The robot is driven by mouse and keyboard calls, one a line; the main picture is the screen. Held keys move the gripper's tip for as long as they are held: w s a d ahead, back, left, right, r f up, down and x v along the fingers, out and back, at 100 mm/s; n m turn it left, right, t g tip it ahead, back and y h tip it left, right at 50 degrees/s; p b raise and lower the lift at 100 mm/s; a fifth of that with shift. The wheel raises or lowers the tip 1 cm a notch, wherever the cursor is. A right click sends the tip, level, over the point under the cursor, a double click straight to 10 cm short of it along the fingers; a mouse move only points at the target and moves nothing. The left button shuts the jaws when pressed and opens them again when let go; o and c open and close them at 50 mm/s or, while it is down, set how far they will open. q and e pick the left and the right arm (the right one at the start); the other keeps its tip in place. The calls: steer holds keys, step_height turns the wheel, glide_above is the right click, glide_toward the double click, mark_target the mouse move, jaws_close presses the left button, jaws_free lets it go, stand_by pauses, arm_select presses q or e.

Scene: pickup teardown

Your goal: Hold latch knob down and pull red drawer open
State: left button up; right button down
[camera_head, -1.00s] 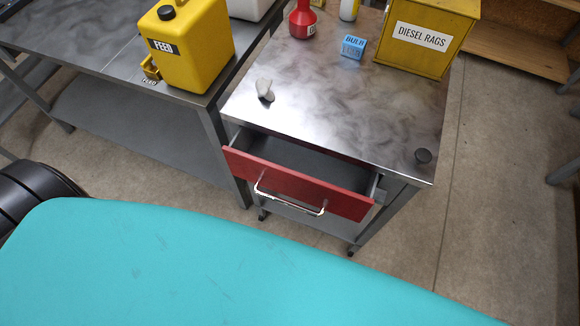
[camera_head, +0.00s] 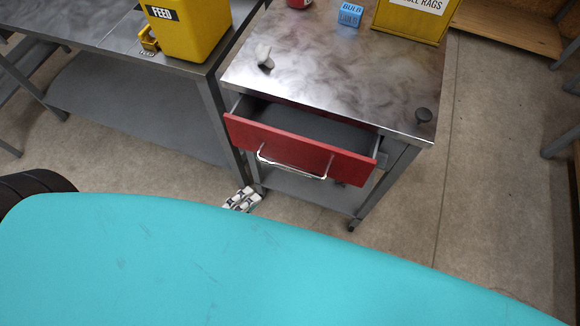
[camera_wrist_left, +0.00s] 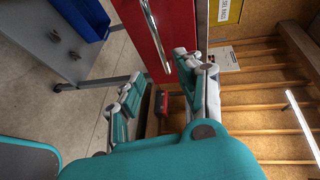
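The red drawer (camera_head: 300,142) stands pulled partly out of the metal cart, showing its dark grey inside. Its silver bar handle (camera_head: 294,166) is on the front. My right gripper is not in view.
The cart top (camera_head: 340,85) carries a small whitish object (camera_head: 263,57), a blue bulb box (camera_head: 350,13) and a yellow rags bin (camera_head: 412,18). A workbench with a yellow feed can (camera_head: 190,28) stands close on the left. The floor right of the cart is clear.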

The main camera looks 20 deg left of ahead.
mark_target(291, 168)
arm_select(q)
steer(key=p+x, duration=0.1)
steer(key=x, duration=1.3)
steer(key=shift+w+d+f+p, duration=0.1)
steer(key=shift+w+d+p, duration=0.1)
steer(key=shift+w+p, duration=0.15)
steer(key=shift+s, duration=0.1)
jaws_close()
